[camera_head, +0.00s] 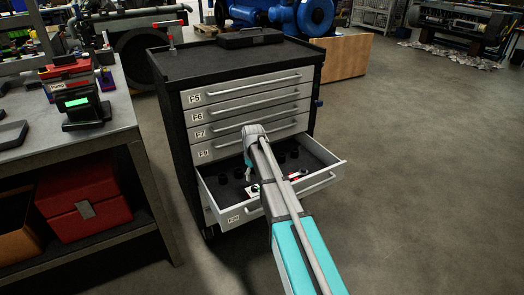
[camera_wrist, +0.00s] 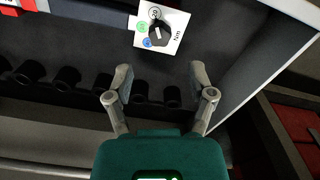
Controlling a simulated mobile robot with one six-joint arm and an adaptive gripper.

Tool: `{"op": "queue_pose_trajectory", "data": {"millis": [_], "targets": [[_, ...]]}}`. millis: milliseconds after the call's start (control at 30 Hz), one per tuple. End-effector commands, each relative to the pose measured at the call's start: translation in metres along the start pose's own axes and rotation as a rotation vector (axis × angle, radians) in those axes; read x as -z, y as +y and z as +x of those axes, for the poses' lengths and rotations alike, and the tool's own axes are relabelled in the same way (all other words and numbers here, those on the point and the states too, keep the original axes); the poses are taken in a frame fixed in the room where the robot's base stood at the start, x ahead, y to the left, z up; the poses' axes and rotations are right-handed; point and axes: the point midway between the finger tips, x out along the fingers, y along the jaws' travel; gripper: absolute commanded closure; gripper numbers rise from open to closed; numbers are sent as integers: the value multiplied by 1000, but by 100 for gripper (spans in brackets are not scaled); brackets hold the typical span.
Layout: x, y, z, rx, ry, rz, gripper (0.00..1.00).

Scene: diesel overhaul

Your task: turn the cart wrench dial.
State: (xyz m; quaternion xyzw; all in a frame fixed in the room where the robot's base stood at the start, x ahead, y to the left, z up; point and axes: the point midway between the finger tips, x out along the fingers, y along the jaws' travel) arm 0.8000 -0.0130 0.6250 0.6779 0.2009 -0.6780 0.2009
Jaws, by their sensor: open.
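The wrench dial (camera_wrist: 158,33) is a black knob on a white plate (camera_wrist: 178,18) marked "Nm", with a green, a blue and a pale circle beside it. It lies in the open drawer (camera_head: 232,212) of the cart (camera_head: 172,110). A small white piece in the drawer in the head view (camera_head: 252,190) looks like the same plate. My gripper (camera_wrist: 160,77) is open and empty in the wrist view, its fingertips apart from the dial, which shows beyond the gap between them.
Several black sockets (camera_wrist: 67,78) stand in a row in the drawer, left of my fingers in the wrist view. The drawer's side wall (camera_wrist: 262,50) rises to the right. A workbench (camera_head: 108,121) with a red box (camera_head: 84,198) below stands left of the cart. Floor is clear on the right.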

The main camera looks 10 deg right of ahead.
Motion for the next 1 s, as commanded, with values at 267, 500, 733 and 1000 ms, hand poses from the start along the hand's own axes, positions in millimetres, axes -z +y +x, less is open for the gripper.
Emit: {"op": "queue_pose_trajectory", "data": {"millis": [267, 500, 733, 1000], "targets": [[0, 0, -28, 0, 0, 0, 29], [0, 0, -48, 0, 0, 0, 29], [0, 0, -67, 0, 0, 0, 29], [-16, -12, -90, 0, 0, 35, 29]]}}
